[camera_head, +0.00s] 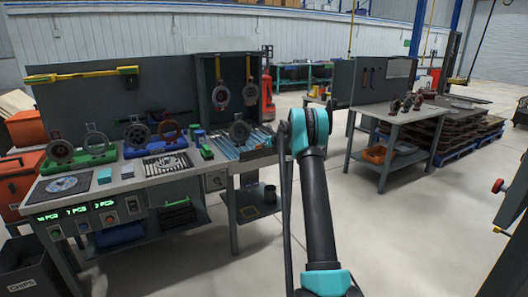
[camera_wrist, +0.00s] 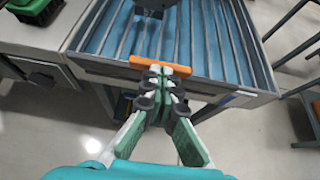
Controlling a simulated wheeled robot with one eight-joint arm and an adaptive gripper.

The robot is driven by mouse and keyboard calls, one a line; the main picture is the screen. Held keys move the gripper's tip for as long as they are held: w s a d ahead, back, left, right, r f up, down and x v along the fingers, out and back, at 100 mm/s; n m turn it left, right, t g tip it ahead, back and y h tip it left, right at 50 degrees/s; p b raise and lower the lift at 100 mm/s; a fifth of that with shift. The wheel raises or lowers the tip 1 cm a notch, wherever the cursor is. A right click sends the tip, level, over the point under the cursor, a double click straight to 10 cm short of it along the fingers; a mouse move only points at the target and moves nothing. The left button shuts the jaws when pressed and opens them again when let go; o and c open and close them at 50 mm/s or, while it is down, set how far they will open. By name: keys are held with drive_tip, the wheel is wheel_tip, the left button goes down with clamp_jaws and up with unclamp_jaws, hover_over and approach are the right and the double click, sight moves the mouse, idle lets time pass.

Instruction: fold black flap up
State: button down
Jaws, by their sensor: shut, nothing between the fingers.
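My gripper (camera_wrist: 160,88) is shut and empty in the wrist view, its dark-padded fingertips together at the end of the roller conveyor (camera_wrist: 235,42). An orange bar (camera_wrist: 150,65) lies across the conveyor's near edge, just beyond the fingertips; I cannot tell whether they touch it. I cannot clearly make out a black flap; the gripper covers part of the conveyor's end. In the head view the conveyor (camera_head: 228,150) is at the right end of the workbench, left of my arm, and my gripper is hidden there.
A dark hanging part (camera_wrist: 152,8) is over the rollers. The workbench (camera_head: 125,183) holds ring-shaped parts on green and blue stands. A second table (camera_head: 405,115) stands to the right with an orange bin (camera_head: 377,154) below. The floor between is clear.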

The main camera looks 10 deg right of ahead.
drive_tip(key=shift+w+a+r, duration=0.2)
drive_tip(key=shift+w+r, duration=0.05)
drive_tip(key=shift+w, duration=0.35)
drive_tip(key=shift+w+a+r, duration=0.2)
drive_tip(key=shift+w+r, duration=0.1)
drive_tip(key=shift+w, duration=0.3)
drive_tip(key=shift+w+a+r, duration=0.2)
drive_tip(key=shift+w+r, duration=0.05)
drive_tip(key=shift+w, duration=0.35)
drive_tip(key=shift+r, duration=0.1)
